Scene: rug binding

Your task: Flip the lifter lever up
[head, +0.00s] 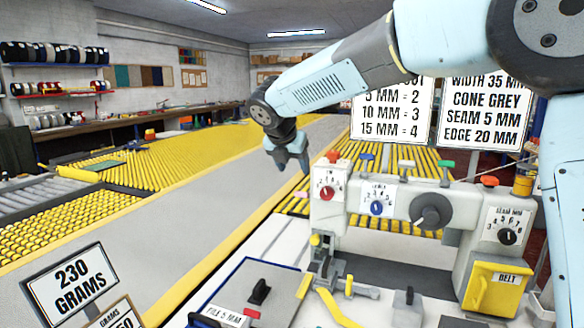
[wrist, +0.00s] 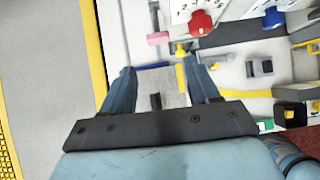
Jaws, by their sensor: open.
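The sewing machine (head: 345,207) stands at the right in the head view. No part is labelled as the lifter lever, so I cannot tell for certain which one it is. A curved yellow lever (head: 338,308) lies low in front of the machine's foot area. It also shows in the wrist view (wrist: 240,92), right of the fingers. A small yellow knob (head: 315,240) sits on the machine head's lower left. My gripper (head: 290,160) points downward, left of the machine head and above the work surface. In the wrist view its fingers (wrist: 157,68) are apart with nothing between them.
A red dial (head: 326,192), a blue dial (head: 376,207) and a large dark knob (head: 431,211) are on the machine's front. A yellow BELT box (head: 495,289) is at right. The 230 GRAMS sign (head: 68,284) stands front left. The grey conveyor strip (head: 190,235) is clear.

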